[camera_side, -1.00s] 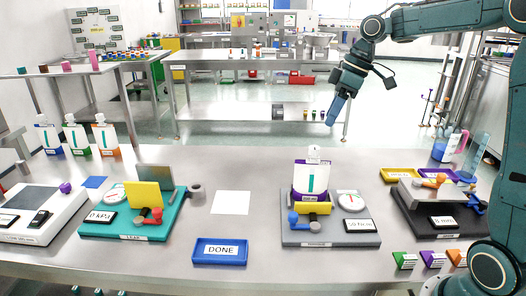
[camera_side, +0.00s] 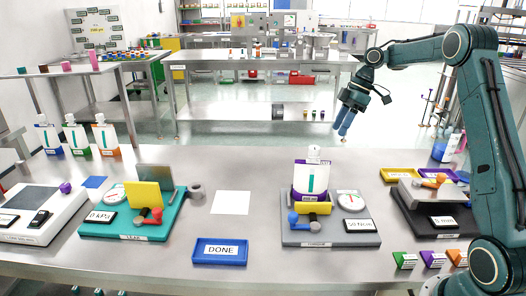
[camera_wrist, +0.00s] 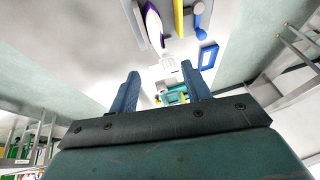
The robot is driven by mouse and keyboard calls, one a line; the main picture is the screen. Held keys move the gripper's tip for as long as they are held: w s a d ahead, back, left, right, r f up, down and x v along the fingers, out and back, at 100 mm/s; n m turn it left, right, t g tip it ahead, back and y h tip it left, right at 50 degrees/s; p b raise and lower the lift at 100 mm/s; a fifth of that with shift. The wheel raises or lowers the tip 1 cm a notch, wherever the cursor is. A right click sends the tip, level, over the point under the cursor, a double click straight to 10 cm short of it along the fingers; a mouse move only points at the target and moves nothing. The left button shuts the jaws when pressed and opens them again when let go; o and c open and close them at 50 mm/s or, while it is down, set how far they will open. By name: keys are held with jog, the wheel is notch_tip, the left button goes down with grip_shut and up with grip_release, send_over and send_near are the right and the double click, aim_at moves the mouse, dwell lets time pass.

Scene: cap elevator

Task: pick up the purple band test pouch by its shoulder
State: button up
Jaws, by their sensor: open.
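The purple band test pouch (camera_side: 312,177) is white with a purple lower band, a teal stripe and a white cap. It stands upright in a yellow holder (camera_side: 312,208) on the grey station (camera_side: 330,238). A white and purple shape at the top of the wrist view (camera_wrist: 153,25) looks like this pouch. My gripper (camera_side: 342,130) is in the air, up and to the right of the pouch and apart from it. Its two blue fingers are spread with nothing between them, as the wrist view (camera_wrist: 167,85) also shows.
A teal station (camera_side: 130,228) stands left of a white sheet (camera_side: 231,203). A blue DONE tray (camera_side: 220,252) lies in front. Three other pouches (camera_side: 76,138) stand at the back left. A dark station (camera_side: 430,222) and a yellow tray (camera_side: 398,174) are at the right.

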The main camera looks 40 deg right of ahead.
aim_at(323, 162)
jog(key=shift+x, duration=4.25)
jog(key=shift+x, duration=2.6)
jog(key=shift+d, duration=0.1)
grip_shut()
